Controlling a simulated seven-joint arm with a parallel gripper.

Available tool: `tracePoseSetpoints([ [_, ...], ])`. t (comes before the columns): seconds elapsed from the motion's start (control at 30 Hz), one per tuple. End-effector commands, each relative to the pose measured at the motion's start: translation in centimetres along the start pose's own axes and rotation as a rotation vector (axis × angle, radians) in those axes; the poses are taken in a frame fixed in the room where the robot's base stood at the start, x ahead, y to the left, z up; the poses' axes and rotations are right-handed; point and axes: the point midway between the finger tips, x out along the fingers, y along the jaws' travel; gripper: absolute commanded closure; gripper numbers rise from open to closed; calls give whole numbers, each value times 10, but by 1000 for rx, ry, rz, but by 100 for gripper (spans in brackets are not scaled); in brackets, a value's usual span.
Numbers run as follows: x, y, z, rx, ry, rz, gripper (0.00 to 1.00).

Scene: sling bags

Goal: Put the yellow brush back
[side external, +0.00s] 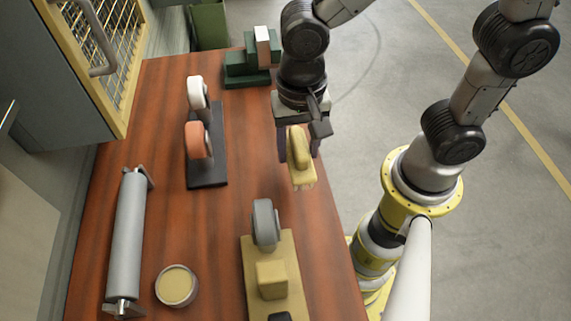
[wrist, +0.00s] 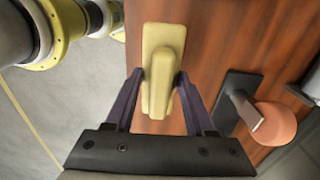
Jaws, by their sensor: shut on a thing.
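The yellow brush (side external: 300,158) is a pale yellow block with a raised grip on its back and light bristles below. My gripper (side external: 297,146) is shut on its grip and holds it above the right edge of the wooden table (side external: 165,240). In the wrist view the brush (wrist: 163,42) lies lengthwise between the two dark fingers of my gripper (wrist: 160,80). A gap between the brush and the tabletop is hard to judge.
A tan board (side external: 256,270) with a grey disc and a yellow block stands at the front. A dark stand (side external: 208,170) holds white and orange round-headed tools. A green stepped block (side external: 245,72) stands at the back. A grey roller (side external: 129,235) and a round tin (side external: 176,285) are left.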

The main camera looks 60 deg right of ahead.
Motion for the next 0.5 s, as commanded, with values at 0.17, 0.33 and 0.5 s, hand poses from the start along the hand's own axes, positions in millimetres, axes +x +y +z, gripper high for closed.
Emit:
tracePoseSetpoints([
  [0.17, 17, -14, -2, 0, 0, 1, 98],
  [0.33, 29, -23, -3, 0, 0, 3, 98],
  [0.5, 51, -21, -3, 0, 0, 2, 98],
])
